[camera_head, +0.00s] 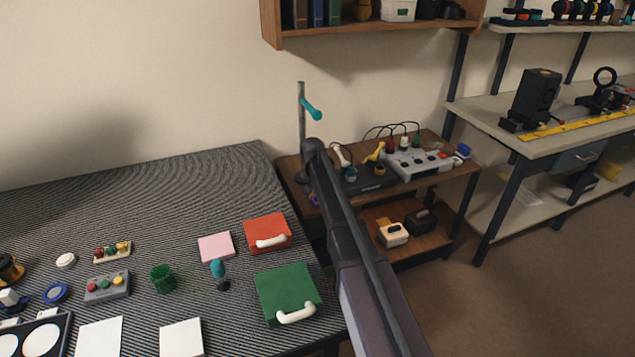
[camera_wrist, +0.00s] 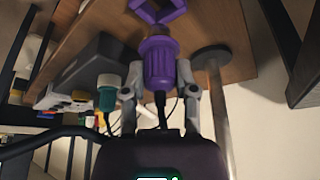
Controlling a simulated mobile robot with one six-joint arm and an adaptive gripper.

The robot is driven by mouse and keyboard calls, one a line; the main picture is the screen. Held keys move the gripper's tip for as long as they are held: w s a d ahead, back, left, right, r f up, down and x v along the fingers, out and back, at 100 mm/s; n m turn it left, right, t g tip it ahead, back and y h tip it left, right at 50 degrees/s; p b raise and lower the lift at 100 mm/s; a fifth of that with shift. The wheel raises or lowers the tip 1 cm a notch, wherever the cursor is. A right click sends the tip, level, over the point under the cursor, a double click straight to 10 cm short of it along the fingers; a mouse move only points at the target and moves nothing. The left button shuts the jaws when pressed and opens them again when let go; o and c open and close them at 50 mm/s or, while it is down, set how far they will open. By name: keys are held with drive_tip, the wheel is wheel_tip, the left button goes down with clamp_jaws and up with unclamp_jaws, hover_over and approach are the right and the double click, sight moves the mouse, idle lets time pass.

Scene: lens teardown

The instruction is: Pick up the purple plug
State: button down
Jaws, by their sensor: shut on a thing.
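The purple plug (camera_wrist: 158,55) is between the two fingers of my gripper (camera_wrist: 158,78) in the wrist view. My gripper is shut on the ribbed body of the plug, one finger on each side. An angular purple handle part shows at the plug's far end, cut off by the top edge. A dark cord shows below the plug. In the head view my arm hides the gripper and most of the plug; a small purple bit (camera_head: 315,201) shows at the arm's left side.
A teal and white plug (camera_wrist: 107,88) is close left of my gripper, by a dark box (camera_wrist: 88,70). A grey socket unit (camera_head: 418,163) with several plugs and cords is to the right.

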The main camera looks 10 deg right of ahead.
drive_tip(key=shift+r+p, duration=2)
drive_tip(key=shift+r, duration=0.45)
